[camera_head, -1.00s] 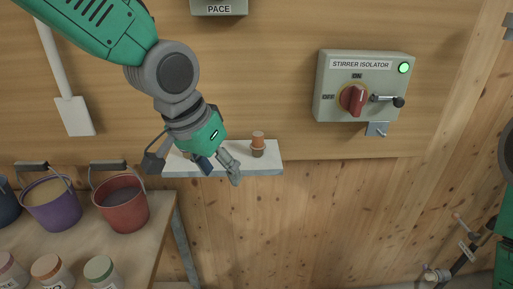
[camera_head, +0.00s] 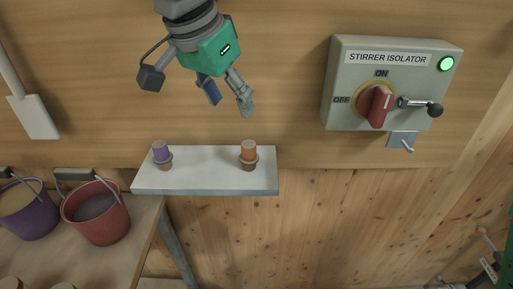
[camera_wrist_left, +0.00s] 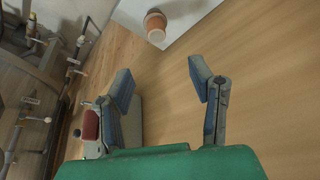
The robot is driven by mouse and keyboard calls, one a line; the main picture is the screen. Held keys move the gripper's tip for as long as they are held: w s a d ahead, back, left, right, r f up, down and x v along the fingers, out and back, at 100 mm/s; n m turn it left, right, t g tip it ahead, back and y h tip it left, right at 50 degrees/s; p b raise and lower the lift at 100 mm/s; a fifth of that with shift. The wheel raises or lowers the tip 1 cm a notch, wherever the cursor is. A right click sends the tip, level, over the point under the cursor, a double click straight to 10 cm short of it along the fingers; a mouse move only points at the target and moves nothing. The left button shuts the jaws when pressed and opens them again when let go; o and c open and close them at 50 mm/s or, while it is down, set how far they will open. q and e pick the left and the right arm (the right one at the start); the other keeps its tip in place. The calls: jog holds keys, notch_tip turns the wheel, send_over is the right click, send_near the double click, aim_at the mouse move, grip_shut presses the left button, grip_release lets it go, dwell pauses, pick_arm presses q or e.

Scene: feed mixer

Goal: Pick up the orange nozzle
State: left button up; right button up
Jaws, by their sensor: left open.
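The orange nozzle (camera_head: 249,148) stands upright on the right part of a small white wall shelf (camera_head: 205,184). Its lower part is darker brown with a collar. My left gripper (camera_head: 228,108) is open and empty, above the shelf and a little left of the orange nozzle, apart from it. In the left wrist view the open fingers (camera_wrist_left: 161,88) show with nothing between them, and the orange nozzle (camera_wrist_left: 155,24) is beyond them near the top edge. My right gripper (camera_head: 490,262) shows only partly, if at all, at the lower right edge.
A purple nozzle (camera_head: 161,152) stands on the shelf's left part. The stirrer isolator box (camera_head: 345,85) with a red knob and lever is on the wall to the right. A red bucket (camera_head: 97,218) and a purple bucket (camera_head: 30,217) stand on a bench at left.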

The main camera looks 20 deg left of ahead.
aim_at(250, 145)
pick_arm(q)
jog(key=b+x, duration=0.1)
jog(key=x, duration=0.1)
jog(key=b+x, duration=0.1)
jog(key=x, duration=0.2)
jog(key=a+b+x, duration=0.1)
jog(key=x, duration=0.1)
jog(key=shift+f, duration=0.35)
jog(key=shift+w+f, duration=0.15)
jog(key=shift+f, duration=0.15)
jog(key=f, duration=0.1)
jog(key=d+f, duration=0.1)
jog(key=f, duration=0.1)
jog(key=w+d+f, duration=0.1)
jog(key=shift+d+f, duration=0.15)
jog(key=shift+w+f, duration=0.25)
jog(key=shift+f, duration=0.05)
jog(key=shift+s+a+r, duration=0.1)
jog(key=shift+s+a, duration=0.05)
jog(key=shift+a, duration=0.1)
jog(key=shift+c, duration=0.8)
grip_shut()
